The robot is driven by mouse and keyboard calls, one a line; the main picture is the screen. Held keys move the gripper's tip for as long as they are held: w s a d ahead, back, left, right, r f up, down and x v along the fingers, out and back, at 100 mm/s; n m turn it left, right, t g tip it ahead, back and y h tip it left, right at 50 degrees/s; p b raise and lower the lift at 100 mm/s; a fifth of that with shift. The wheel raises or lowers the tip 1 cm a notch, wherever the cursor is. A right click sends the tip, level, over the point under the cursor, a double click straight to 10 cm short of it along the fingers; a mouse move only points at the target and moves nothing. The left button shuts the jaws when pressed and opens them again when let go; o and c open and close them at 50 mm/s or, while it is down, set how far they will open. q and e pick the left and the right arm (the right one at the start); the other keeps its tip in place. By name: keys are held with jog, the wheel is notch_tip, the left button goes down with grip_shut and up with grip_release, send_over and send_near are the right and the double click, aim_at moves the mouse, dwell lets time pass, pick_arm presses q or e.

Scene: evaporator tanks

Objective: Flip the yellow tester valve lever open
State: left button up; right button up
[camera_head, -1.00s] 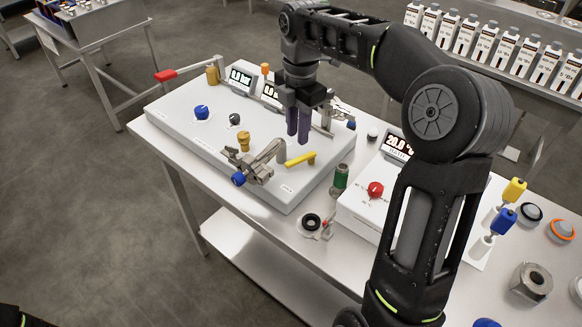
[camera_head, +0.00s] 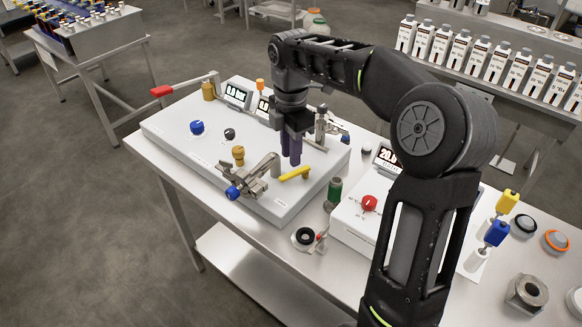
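The yellow tester valve lever (camera_head: 295,174) is a short bar on the front right part of the white panel box, lying slantwise in the picture. My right gripper (camera_head: 290,162) points down with dark purple fingers. Its fingertips show just behind and above the lever's middle. A small gap seems to remain between tips and lever, but I cannot tell if they touch. The fingers stand close together, and nothing shows between them. My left gripper is out of view.
A green cylinder (camera_head: 334,190) and a white box with a red knob (camera_head: 369,203) stand to the right.

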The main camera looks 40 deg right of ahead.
aim_at(291, 173)
notch_tip(291, 173, down, 5)
jog(key=shift+f+p, duration=0.2)
jog(key=shift+p, duration=0.15)
grip_shut()
dwell(1.3)
